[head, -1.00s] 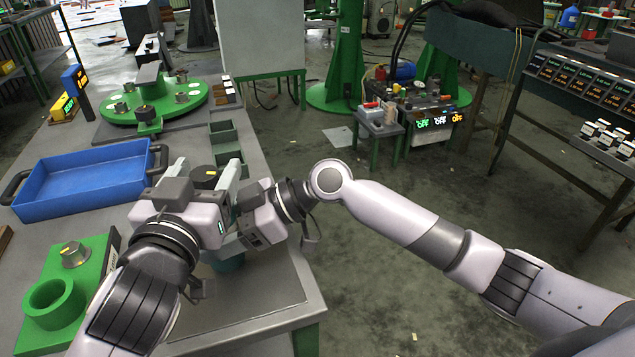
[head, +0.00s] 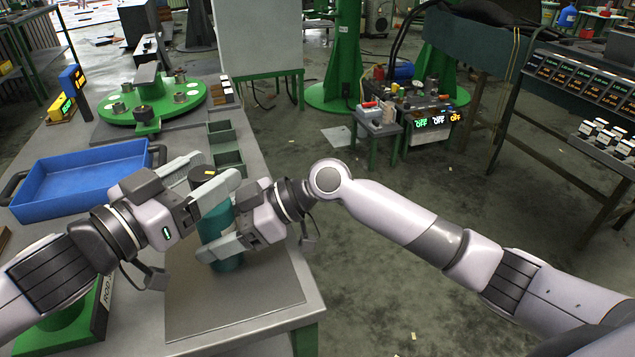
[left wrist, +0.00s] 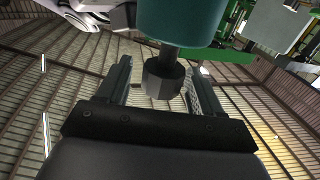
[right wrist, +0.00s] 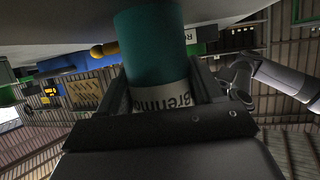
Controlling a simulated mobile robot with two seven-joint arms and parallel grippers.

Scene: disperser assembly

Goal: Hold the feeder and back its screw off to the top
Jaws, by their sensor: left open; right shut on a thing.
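The feeder (head: 217,226) is a teal cylinder standing upright near the front of the bench, with its dark screw (head: 203,173) at the top. My right gripper (head: 222,234) is shut on the feeder's body from the right. In the right wrist view the teal body (right wrist: 152,52) sits between the fingers, with a white lettered label partly hidden low down. My left gripper (head: 205,175) is open at the top of the feeder, one finger on each side of the screw. In the left wrist view the screw's dark faceted head (left wrist: 162,78) lies between the fingers with gaps visible.
A blue tray (head: 80,180) lies to the left on the bench. A green round fixture (head: 150,103) stands behind, with small green bins (head: 222,133) nearby. A green block (head: 92,310) is partly hidden under my left arm. The bench mat (head: 235,300) in front is clear.

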